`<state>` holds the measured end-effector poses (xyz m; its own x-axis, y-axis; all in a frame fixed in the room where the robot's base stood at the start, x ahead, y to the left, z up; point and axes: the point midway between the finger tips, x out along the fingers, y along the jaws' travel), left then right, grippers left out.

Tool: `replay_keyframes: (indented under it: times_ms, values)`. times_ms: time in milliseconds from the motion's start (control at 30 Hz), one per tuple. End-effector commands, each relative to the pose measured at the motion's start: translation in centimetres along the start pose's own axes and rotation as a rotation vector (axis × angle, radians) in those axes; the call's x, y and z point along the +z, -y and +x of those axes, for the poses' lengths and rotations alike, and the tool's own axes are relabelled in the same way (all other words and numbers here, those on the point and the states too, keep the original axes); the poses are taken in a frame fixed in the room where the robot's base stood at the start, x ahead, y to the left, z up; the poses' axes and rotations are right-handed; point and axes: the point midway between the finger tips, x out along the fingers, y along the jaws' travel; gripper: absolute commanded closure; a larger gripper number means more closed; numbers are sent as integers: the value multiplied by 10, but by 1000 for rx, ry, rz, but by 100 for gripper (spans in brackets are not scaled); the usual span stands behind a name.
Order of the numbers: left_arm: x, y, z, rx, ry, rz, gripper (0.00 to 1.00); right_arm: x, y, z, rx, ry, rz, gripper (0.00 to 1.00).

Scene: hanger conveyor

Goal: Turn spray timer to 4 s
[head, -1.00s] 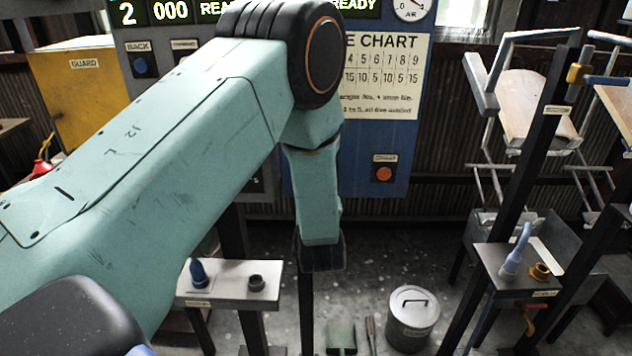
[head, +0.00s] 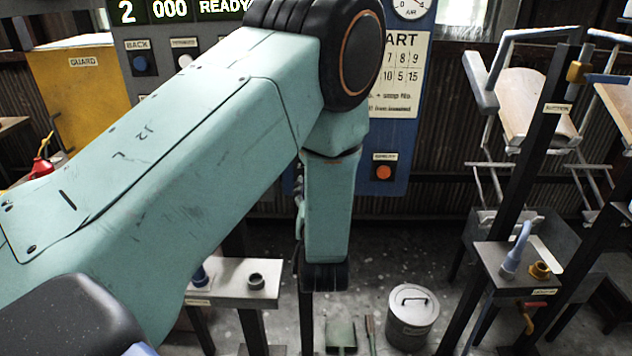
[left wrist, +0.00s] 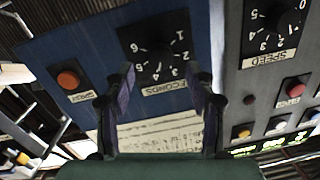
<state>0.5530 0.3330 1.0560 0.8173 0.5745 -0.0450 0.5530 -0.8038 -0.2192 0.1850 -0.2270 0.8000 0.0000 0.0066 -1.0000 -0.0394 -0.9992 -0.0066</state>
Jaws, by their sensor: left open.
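The black seconds dial (left wrist: 158,58), with white numbers, is on the blue panel (left wrist: 75,42) in the left wrist view, which shows it upside down. I cannot tell which number its knob points at. My left gripper (left wrist: 162,82) is open and empty, its two dark fingers spread on either side of the dial's label, in front of the panel. I cannot tell any contact with the knob. In the head view my left arm hides the dial and the gripper's fingers. My right gripper is not in view.
A speed dial (left wrist: 270,32) and several buttons sit on the grey panel beside the seconds dial. An orange button (left wrist: 68,79) is on the other side. A lidded bin (head: 411,318) stands on the floor, and a post with a small shelf (head: 505,262) is at the right.

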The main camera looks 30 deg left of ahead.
Motion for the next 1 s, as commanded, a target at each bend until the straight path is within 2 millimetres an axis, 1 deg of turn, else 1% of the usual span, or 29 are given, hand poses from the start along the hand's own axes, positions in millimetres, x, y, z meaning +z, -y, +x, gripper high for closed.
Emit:
replay_keyframes:
  times_ms: [33,100,300,867,933,967,1000]
  values:
    - [-1,0,-9,4,-3,5,44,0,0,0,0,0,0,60]
    - [-1,-1,-16,3,-2,3,44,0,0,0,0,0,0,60]
    - [-1,0,-29,0,-2,1,44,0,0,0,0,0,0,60]
    - [0,0,-30,-1,0,-3,44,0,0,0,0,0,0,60]
    - [4,-1,-30,7,21,-8,44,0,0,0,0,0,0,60]
    - [9,-4,-31,19,41,-10,44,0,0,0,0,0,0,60]
    - [18,-9,-33,48,80,-10,44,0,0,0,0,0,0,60]
